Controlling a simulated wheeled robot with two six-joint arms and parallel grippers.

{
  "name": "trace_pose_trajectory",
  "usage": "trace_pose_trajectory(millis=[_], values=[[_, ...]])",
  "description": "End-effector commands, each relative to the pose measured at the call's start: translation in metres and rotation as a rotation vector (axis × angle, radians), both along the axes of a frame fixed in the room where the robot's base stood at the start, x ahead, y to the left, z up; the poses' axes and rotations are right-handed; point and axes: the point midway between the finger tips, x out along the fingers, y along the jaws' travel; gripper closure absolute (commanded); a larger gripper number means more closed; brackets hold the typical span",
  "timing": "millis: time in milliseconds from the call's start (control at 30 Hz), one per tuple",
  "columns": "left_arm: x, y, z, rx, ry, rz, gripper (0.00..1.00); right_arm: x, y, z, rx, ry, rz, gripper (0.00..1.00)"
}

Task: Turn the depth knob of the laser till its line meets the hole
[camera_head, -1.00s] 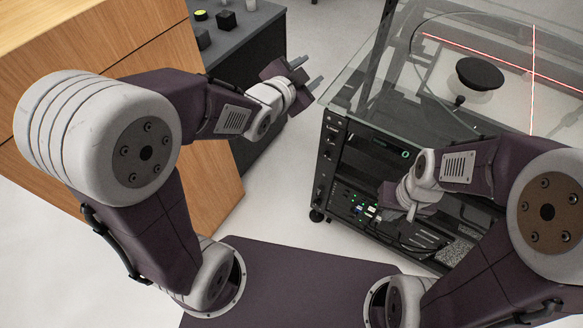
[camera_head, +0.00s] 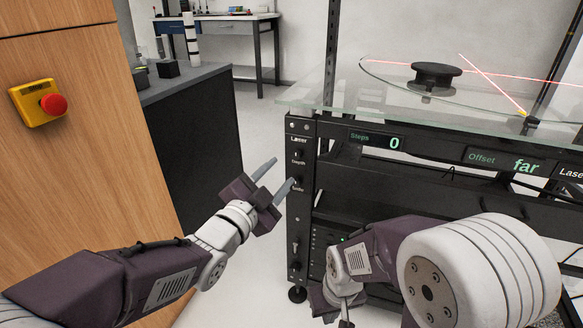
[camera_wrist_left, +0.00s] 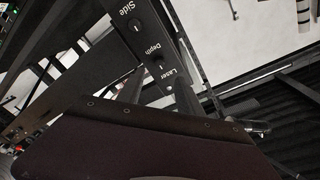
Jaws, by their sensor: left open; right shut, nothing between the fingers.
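The depth knob (camera_head: 298,156) is on the dark front post of the rack, under the "Laser" label. It also shows in the left wrist view (camera_wrist_left: 159,66). The side knob (camera_head: 298,181) is below it. My left gripper (camera_head: 281,173) is open and empty, its fingers pointing toward the post just left of these knobs; contact cannot be told. Two red laser lines (camera_head: 480,70) cross above the glass top. The "Offset" display (camera_head: 525,165) reads "far". I cannot make out the hole. My right gripper (camera_head: 343,312) is shut and empty, low before the rack.
A black round knob (camera_head: 436,74) stands on the glass disc. The "Steps" display (camera_head: 393,143) reads 0. A wooden cabinet with a yellow-and-red stop button (camera_head: 52,104) and a dark counter (camera_head: 190,85) stand left. Floor is free between counter and rack.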

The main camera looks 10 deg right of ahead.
Motion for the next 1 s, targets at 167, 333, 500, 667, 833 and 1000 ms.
trace_pose_trajectory(millis=[167,333,500,667,833,1000], values=[[0.029,-0.025,-0.006,-0.001,-0.001,-0.001,0.57,0.000,0.000,-0.020,0.000,0.000,0.000,1.00],[0.051,-0.043,-0.004,0.000,-0.001,0.001,0.57,0.000,0.000,-0.029,0.000,0.001,0.000,1.00],[0.060,-0.051,-0.001,0.000,-0.001,0.001,0.57,0.000,0.000,-0.032,0.000,0.001,0.000,1.00],[0.061,-0.052,0.000,0.000,0.000,0.001,0.57,0.000,0.000,-0.031,0.000,0.001,0.000,1.00],[0.061,-0.051,0.000,0.000,0.000,0.001,0.82,0.000,0.000,-0.031,0.000,0.001,0.000,1.00],[0.061,-0.051,-0.001,0.000,0.000,0.001,1.00,0.000,0.000,-0.031,0.000,0.001,0.000,1.00]])
